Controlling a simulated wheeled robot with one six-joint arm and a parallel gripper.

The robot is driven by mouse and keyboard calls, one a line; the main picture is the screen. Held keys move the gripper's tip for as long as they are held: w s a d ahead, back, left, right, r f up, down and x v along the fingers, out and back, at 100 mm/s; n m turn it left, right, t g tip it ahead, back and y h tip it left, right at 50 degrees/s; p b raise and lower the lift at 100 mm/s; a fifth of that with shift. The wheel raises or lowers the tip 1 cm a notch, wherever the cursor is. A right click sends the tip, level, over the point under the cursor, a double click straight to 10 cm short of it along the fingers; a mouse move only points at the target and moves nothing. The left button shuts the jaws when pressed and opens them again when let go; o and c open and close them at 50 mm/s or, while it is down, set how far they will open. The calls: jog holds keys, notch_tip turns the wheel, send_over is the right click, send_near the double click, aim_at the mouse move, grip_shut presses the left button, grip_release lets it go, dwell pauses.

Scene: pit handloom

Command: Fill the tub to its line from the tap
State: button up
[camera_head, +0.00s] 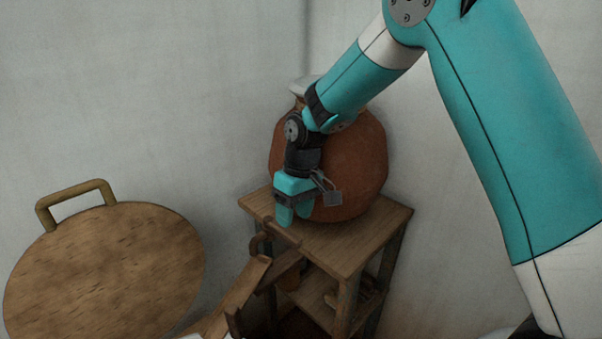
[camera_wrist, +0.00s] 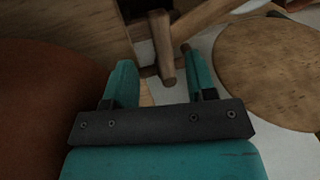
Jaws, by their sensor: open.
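A large round clay pot (camera_head: 355,170) stands on a wooden stand, partly hidden by my arm. It also fills the left side of the wrist view (camera_wrist: 40,110). A short wooden T-shaped piece (camera_wrist: 161,40) shows in the wrist view ahead of and between my fingers. It may be the tap, but I cannot be sure. My gripper (camera_head: 294,216) is open, pointing down in front of the pot near the stand's left edge. Its fingers show in the wrist view (camera_wrist: 160,70) with nothing clearly held. I cannot make out a tub or its line.
The wooden stand (camera_head: 345,238) has a lower shelf with small dark objects. A large round wooden disc (camera_head: 105,265) with a handle is at the left, also at right in the wrist view (camera_wrist: 275,65). A wooden bar (camera_head: 235,295) slopes beside the stand. Pale walls close the corner.

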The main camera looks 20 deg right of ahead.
notch_tip(320, 180, up, 12)
jog(key=w+d+b, duration=0.1)
jog(key=d, duration=0.1)
dwell(0.4)
jog(key=s+a+n+y, duration=0.1)
jog(key=s+a, duration=0.1)
jog(key=s, duration=1.2)
jog(key=s+a+t+y, duration=0.1)
jog(key=s+a, duration=0.2)
jog(key=s, duration=1)
jog(key=shift+s+r+n, duration=0.35)
jog(key=shift+r+n, duration=0.05)
